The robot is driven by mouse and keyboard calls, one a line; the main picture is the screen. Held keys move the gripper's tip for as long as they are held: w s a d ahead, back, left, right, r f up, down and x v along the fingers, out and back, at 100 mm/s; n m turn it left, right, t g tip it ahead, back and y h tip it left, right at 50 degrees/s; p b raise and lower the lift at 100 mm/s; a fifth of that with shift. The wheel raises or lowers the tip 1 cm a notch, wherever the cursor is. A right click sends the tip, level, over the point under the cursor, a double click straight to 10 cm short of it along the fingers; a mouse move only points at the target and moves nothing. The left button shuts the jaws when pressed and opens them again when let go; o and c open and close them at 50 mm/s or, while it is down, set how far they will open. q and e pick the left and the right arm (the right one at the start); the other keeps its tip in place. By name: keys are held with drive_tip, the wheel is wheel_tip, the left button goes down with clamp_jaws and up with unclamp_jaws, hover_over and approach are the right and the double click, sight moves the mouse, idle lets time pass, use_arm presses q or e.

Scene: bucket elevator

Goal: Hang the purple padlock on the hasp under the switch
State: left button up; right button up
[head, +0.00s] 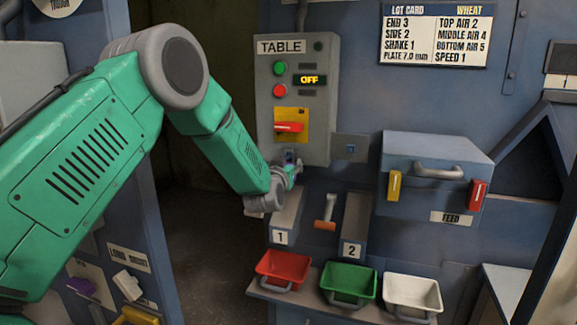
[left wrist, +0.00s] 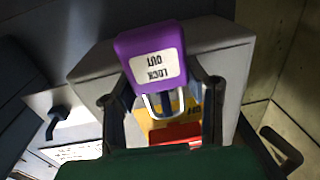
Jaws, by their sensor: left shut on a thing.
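The purple padlock (left wrist: 152,55) has a white label that reads upside down in the left wrist view. Its metal shackle (left wrist: 165,103) points down in that picture, in front of the yellow switch plate. My left gripper (left wrist: 162,98) is shut on the padlock. In the head view the left gripper (head: 292,170) is just below the switch (head: 289,127), which has a red handle on a yellow plate. A little purple of the padlock (head: 289,157) shows there. The hasp is hidden behind the gripper, and I cannot tell whether the shackle touches it. My right gripper is not in view.
The grey TABLE panel (head: 291,77) carries green and red buttons and an OFF display. Below are chutes 1 (head: 285,222) and 2 (head: 354,222), then red (head: 283,266), green (head: 348,282) and white (head: 411,292) bins. A grey feed box (head: 436,150) juts out at right.

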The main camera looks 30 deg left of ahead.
use_arm(q)
drive_tip(key=shift+f+b, duration=0.5)
drive_tip(key=shift+f, duration=0.3)
drive_tip(key=o, duration=1.3)
drive_tip(key=shift+s, duration=0.15)
drive_tip(key=p+v, duration=0.1)
drive_tip(key=v, duration=0.8)
drive_tip(key=shift+s+a+f, duration=0.25)
drive_tip(key=shift+s, duration=0.2)
idle(0.4)
